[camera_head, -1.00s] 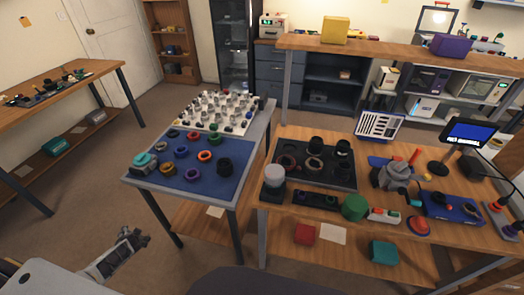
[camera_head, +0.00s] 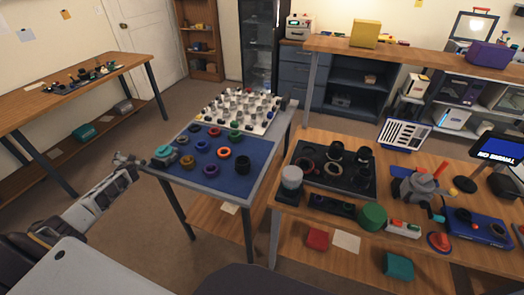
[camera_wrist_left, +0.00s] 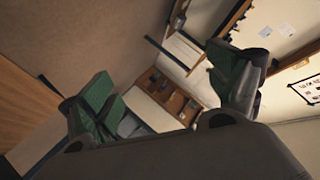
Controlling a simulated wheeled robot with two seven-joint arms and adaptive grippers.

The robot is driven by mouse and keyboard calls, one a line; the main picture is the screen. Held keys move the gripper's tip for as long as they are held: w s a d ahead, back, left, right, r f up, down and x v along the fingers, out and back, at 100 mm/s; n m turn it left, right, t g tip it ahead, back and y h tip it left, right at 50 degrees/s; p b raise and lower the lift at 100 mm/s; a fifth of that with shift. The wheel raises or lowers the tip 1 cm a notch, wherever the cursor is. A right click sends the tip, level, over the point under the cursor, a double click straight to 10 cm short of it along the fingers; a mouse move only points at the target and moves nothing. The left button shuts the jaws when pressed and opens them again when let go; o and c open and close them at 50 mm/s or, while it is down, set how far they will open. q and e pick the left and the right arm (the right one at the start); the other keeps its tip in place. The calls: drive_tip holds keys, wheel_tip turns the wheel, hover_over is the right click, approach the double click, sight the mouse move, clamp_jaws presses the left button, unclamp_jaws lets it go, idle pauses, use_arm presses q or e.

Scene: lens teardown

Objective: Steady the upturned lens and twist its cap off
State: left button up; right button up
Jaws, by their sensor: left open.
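Several dark lens-like cylinders stand on a black tray (camera_head: 311,192) on the right table, one of them a black cylinder (camera_head: 336,150). I cannot tell which one is the upturned lens, nor make out its cap. A pale-topped cylinder (camera_head: 292,177) stands at the tray's front left corner. My left gripper (camera_head: 127,159) is beside the left edge of the blue-matted table, far from the tray. In the left wrist view its green-padded fingers (camera_wrist_left: 165,82) are spread with nothing between them. My right gripper is not in view.
The blue mat (camera_head: 253,171) carries several coloured rings, with a teal-topped item (camera_head: 164,155) at its near left corner. A white board (camera_head: 208,113) with many small parts lies behind. A green cylinder (camera_head: 373,216) stands before the tray. A floor gap separates the two tables.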

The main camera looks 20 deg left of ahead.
use_arm(q)
drive_tip(key=w+d+r+n+t, duration=0.1)
drive_tip(key=w+r+n, duration=0.3)
drive_tip(key=r, duration=0.9)
drive_tip(key=w+r+n+t, duration=0.1)
drive_tip(key=w+r+n, duration=0.3)
drive_tip(key=r, duration=0.9)
drive_tip(key=w+d+r+n+t, duration=0.15)
drive_tip(key=w+r, duration=0.45)
drive_tip(key=r, duration=0.6)
drive_tip(key=w+d+f+m+h, duration=0.2)
drive_tip(key=w+d+f, duration=0.1)
drive_tip(key=d, duration=0.6)
drive_tip(key=w+d+f+m+h, duration=0.2)
drive_tip(key=w+d, duration=0.2)
drive_tip(key=d, duration=0.5)
drive_tip(key=m+g+h, duration=0.9)
drive_tip(key=m+h, duration=0.1)
drive_tip(key=m, duration=0.8)
hover_over(294, 172)
drive_tip(key=s+a, duration=0.3)
drive_tip(key=shift+t, duration=0.25)
wheel_tip(294, 172, down, 5)
drive_tip(key=shift+w+a+f, duration=0.1)
drive_tip(key=shift+w+f, duration=0.05)
drive_tip(key=shift+f, duration=0.05)
drive_tip(key=shift+w+f, duration=0.1)
drive_tip(key=shift+f, duration=0.1)
drive_tip(key=shift+x, duration=5.85)
